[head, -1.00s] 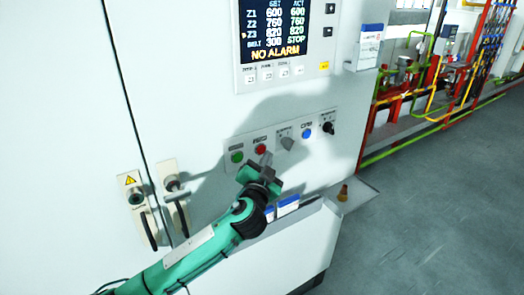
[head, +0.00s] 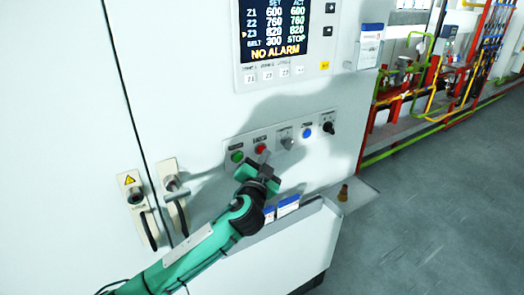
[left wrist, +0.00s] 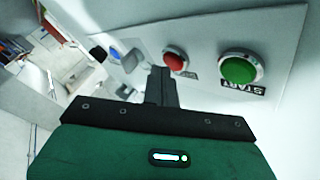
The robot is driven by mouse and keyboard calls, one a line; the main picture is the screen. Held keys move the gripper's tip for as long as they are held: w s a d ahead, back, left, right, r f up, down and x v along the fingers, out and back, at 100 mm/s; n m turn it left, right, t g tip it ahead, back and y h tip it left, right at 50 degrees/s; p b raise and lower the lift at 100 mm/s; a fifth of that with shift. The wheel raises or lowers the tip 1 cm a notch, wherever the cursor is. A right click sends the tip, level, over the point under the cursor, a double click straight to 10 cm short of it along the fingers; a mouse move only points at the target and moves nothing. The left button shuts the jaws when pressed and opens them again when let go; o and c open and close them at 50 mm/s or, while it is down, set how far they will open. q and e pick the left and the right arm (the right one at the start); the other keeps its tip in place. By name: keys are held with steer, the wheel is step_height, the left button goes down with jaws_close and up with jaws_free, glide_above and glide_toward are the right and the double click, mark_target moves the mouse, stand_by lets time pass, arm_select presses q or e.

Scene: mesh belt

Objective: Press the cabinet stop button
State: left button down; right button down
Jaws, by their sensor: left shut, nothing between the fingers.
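The red stop button (head: 260,149) sits on the cabinet's button panel (head: 230,145), just right of the green start button (head: 237,156). My right gripper is not in view.
A grey selector (head: 287,143), a blue button (head: 307,132) and a black knob (head: 328,128) continue the row to the right. Door handles (head: 172,198) stick out at left. A display (head: 275,32) above reads NO ALARM and STOP. The floor at right is open.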

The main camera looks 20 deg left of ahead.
arm_select(q)
steer(key=shift+w+a, duration=0.3)
steer(key=shift+a, duration=0.1)
stand_by(0.6)
steer(key=shift+d, duration=0.1)
steer(key=shift+s+d, duration=0.55)
steer(key=shift+d, duration=0.05)
steer(key=shift+s+d+b, duration=0.15)
steer(key=shift+s+d, duration=0.65)
steer(key=shift+d, duration=0.2)
steer(key=shift+s+d+b, duration=0.15)
steer(key=shift+s+d, duration=0.6)
steer(key=shift+d, duration=0.25)
